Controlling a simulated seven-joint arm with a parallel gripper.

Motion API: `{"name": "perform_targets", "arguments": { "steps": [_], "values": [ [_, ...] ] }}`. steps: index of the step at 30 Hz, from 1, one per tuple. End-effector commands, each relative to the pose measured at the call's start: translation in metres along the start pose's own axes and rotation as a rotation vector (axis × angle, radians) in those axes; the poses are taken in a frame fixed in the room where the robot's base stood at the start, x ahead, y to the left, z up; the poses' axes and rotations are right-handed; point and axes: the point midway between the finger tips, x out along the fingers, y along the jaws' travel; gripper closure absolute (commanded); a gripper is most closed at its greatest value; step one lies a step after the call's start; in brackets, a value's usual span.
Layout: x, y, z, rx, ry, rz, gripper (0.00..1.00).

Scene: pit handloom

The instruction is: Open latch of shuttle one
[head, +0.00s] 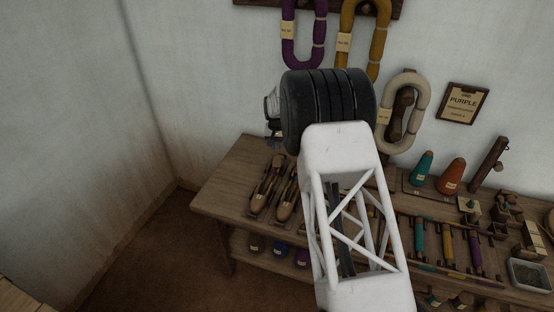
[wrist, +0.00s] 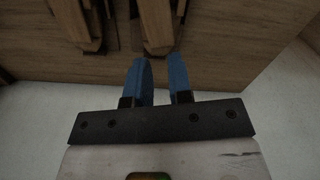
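Two wooden boat-shaped shuttles lie side by side on the left part of the wooden bench, a left shuttle (head: 267,187) and a right shuttle (head: 287,193). I cannot tell which is shuttle one, and their latches are too small to make out. My gripper (head: 271,112) is above and behind the bench's left part, mostly hidden by my black wrist joint. In the wrist view my gripper's two blue fingers (wrist: 163,80) stand apart with nothing between them. The ends of a left shuttle (wrist: 84,25) and a right shuttle (wrist: 157,25) show beyond the fingertips, apart from them.
The bench (head: 228,184) stands against the wall. Yarn hanks (head: 403,112) hang on the wall behind. My arm hides the bench's middle.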

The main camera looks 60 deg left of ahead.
Motion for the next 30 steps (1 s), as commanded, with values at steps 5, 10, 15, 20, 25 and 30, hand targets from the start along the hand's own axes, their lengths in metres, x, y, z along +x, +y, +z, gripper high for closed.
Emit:
{"name": "perform_targets", "arguments": {
  "steps": [5,10,15,20,25,30],
  "values": [
    [0.000,0.001,0.000,0.000,0.000,0.000,0.80],
    [0.004,0.001,0.000,0.000,-0.001,0.000,0.80],
    [0.015,0.001,0.001,0.000,-0.003,0.001,0.80],
    [0.033,0.001,0.001,0.000,-0.002,0.000,0.80],
    [0.054,0.001,0.001,0.000,-0.003,0.001,0.80],
    [0.069,0.001,0.000,0.000,-0.001,0.000,0.80]
  ]
}}
